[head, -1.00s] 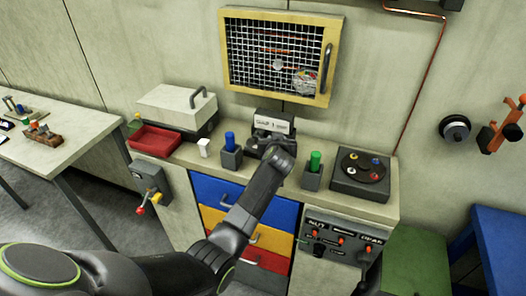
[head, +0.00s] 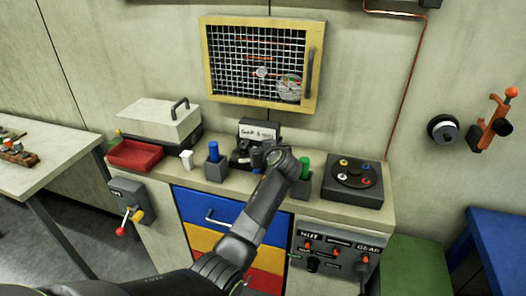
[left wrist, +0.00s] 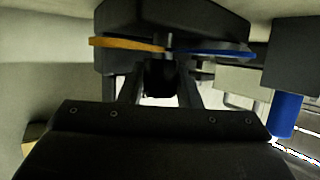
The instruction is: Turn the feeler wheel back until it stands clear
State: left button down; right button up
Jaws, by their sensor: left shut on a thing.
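The gauge stand with a white label card (head: 259,132) is on the bench top, in the middle of the head view. My left gripper (head: 258,157) is at its front, and my wrist covers much of it. In the left wrist view my left gripper (left wrist: 160,90) is shut on a small black part (left wrist: 160,76) below a dark housing (left wrist: 172,18). A flat orange piece (left wrist: 125,43) and a flat blue piece (left wrist: 215,48) stick out on either side above the fingers. I cannot tell how far the feeler wheel is turned. My right gripper is out of view.
A blue cylinder in a block (head: 214,152) stands left of the stand, and a green cylinder (head: 305,166) close to the right of my wrist. A black turntable box (head: 352,180) is farther right. A mesh-fronted cabinet (head: 207,75) hangs above. A red tray (head: 135,155) is at left.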

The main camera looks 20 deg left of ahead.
pick_arm(q)
jog(key=c, duration=1.1)
grip_release()
jog(key=shift+o, duration=0.2)
jog(key=shift+r, duration=0.1)
